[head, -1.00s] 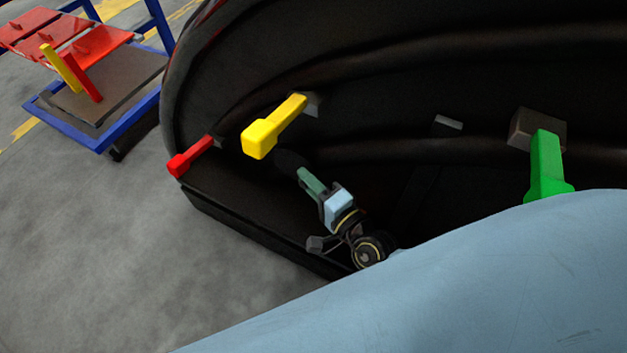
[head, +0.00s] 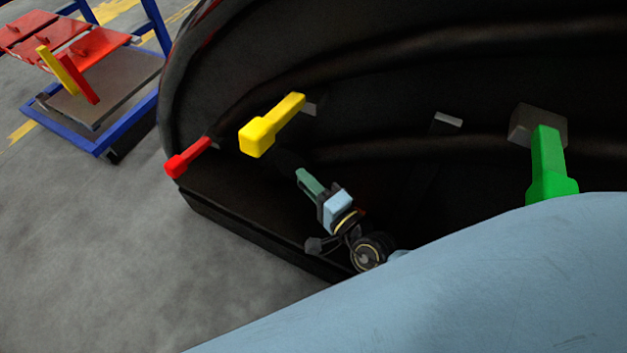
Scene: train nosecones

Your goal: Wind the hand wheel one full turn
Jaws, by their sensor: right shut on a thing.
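I cannot make out a hand wheel for certain against the dark surface. My right gripper (head: 310,184) reaches up and left from the lower middle of the head view, below the yellow lever and apart from it. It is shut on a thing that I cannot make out. A narrow grey-green bar (head: 309,182) shows at its end. I cannot tell if the bar is a finger or part of what is held. My left gripper is not in view.
A red lever (head: 188,158), a yellow lever (head: 272,125) and a green lever (head: 547,165) stick out of the dark curved shell (head: 400,75). A blue-framed cart (head: 95,137) with red panels (head: 72,54) stands at the upper left. Grey floor (head: 110,260) is clear at the lower left.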

